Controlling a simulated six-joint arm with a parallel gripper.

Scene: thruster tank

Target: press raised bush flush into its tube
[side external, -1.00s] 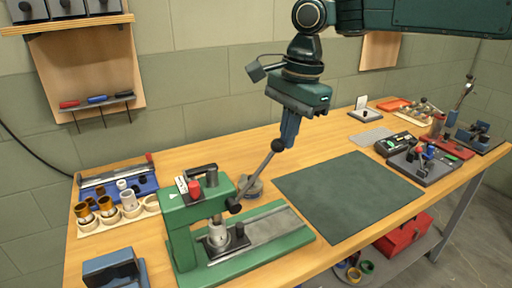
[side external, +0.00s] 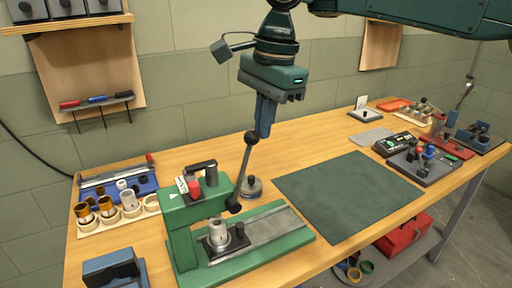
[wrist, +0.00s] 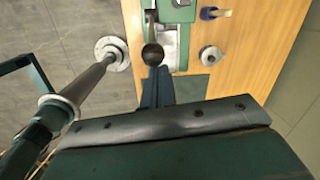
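The green press (side external: 185,225) stands at the front left of the bench. Its lever (side external: 243,175) leans slightly right and ends in a black ball knob (side external: 251,137), also in the wrist view (wrist: 152,54). My gripper (side external: 263,134) points down, with its blue fingers together and nothing seen between them. In the wrist view the fingertips (wrist: 156,70) are right by the knob; I cannot tell whether they touch it. A pale metal tube (side external: 218,233) stands upright on the press plate under the press head. The bush is too small to make out.
A round metal piece (side external: 251,188) is behind the press. A rack of tubes and rings (side external: 110,217) is to its left, and a blue block (side external: 112,270) in front. The dark green mat (side external: 350,195) to the right is clear.

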